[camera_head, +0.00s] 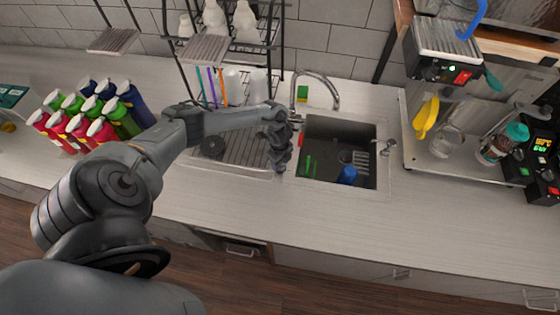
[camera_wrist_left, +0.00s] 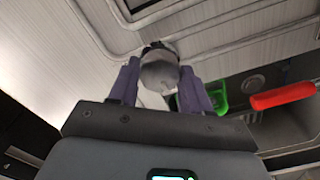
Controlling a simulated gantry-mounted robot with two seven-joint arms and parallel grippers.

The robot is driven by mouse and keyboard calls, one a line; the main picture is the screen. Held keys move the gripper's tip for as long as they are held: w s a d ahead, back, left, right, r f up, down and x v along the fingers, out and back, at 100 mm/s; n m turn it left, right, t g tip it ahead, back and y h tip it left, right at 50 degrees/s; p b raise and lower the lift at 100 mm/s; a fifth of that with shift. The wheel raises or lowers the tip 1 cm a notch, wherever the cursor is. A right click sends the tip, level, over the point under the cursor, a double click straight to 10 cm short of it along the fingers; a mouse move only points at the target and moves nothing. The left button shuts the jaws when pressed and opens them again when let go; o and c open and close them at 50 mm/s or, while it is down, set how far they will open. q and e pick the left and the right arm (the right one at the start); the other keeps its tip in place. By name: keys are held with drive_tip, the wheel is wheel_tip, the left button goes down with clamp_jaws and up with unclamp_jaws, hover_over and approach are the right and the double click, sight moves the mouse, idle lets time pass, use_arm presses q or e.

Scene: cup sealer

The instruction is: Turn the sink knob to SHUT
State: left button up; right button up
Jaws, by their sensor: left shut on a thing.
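The sink (camera_head: 376,165) is set in the counter with a curved metal faucet (camera_head: 322,78) behind it. My left gripper (camera_head: 284,150) is at the sink's left rim, reaching down. In the left wrist view its two fingers (camera_wrist_left: 162,86) are closed on both sides of a rounded grey sink knob (camera_wrist_left: 159,68). In the head view the gripper hides this knob. I cannot read any marking or tell the knob's turn angle. My right gripper is not in view.
A green item (camera_head: 308,165) and a blue item (camera_head: 347,175) lie in the sink. A red item (camera_wrist_left: 283,96) is near the gripper. The front counter (camera_head: 330,225) is clear.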

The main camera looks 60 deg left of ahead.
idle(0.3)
use_arm(q)
drive_tip(key=o, duration=1.1)
drive_tip(key=shift+c, duration=0.2)
wheel_tip(320, 180, up, 11)
drive_tip(key=shift+b, duration=0.35)
drive_tip(key=shift+f, duration=0.1)
